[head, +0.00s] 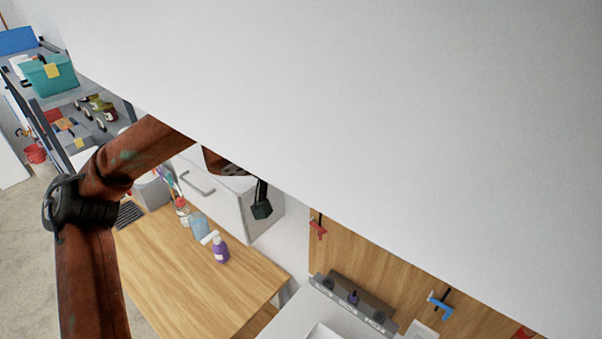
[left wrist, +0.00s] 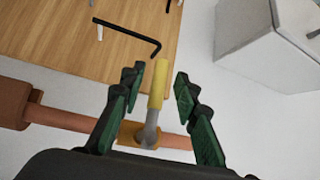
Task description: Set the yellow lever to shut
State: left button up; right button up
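The yellow lever (left wrist: 157,85) is in the middle of the left wrist view, pointing up the picture from a brass valve body (left wrist: 140,134). It stands across the copper pipe (left wrist: 65,118), not along it. My left gripper (left wrist: 158,78) is open, with one dark green-padded finger on each side of the lever. Gaps show between the lever and both fingers. In the head view a white surface hides the lever and most of my left gripper; a dark finger part (head: 261,207) shows below its edge. My right gripper is in neither view.
A large white surface (head: 380,110) fills much of the head view. Below it are a wooden table (head: 190,270) with a purple bottle (head: 220,250), and a white cabinet (head: 215,205). A black hex key (left wrist: 130,36) shows against wood in the left wrist view. A shelf unit stands far left.

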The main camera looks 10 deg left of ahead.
pick_arm(q)
jog(key=s+a, duration=0.1)
jog(key=s, duration=0.5)
jog(key=s+a+r, duration=0.1)
jog(key=s+a, duration=0.1)
jog(key=s, duration=0.5)
jog(key=shift+a+r, duration=0.25)
